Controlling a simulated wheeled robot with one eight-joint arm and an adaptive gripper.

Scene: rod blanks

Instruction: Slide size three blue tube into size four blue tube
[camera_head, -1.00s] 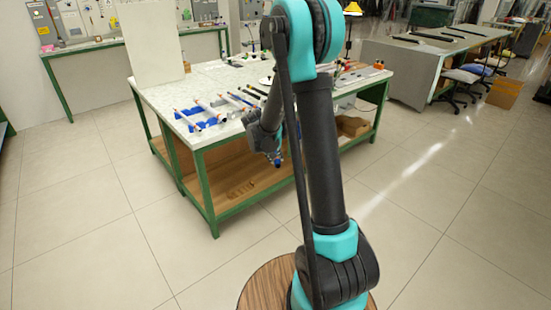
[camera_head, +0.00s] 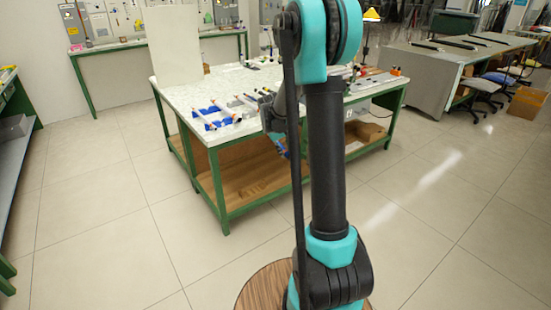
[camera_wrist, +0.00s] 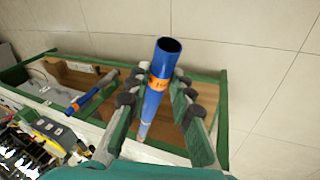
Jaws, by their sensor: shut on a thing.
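My gripper (camera_wrist: 158,88) is shut on a blue tube (camera_wrist: 153,108) with an orange label in the wrist view. The tube's open dark end faces the camera; its far end runs down between the fingers. The label's size mark is too small to read surely. A second blue tube (camera_wrist: 82,106) with an orange band lies to the left, apart from the held one. In the head view my gripper (camera_head: 283,148) is beside the table's near side, partly hidden by my arm.
The green-framed table (camera_head: 182,92) has a pale top and a wooden lower shelf (camera_head: 250,172). Open floor lies in front.

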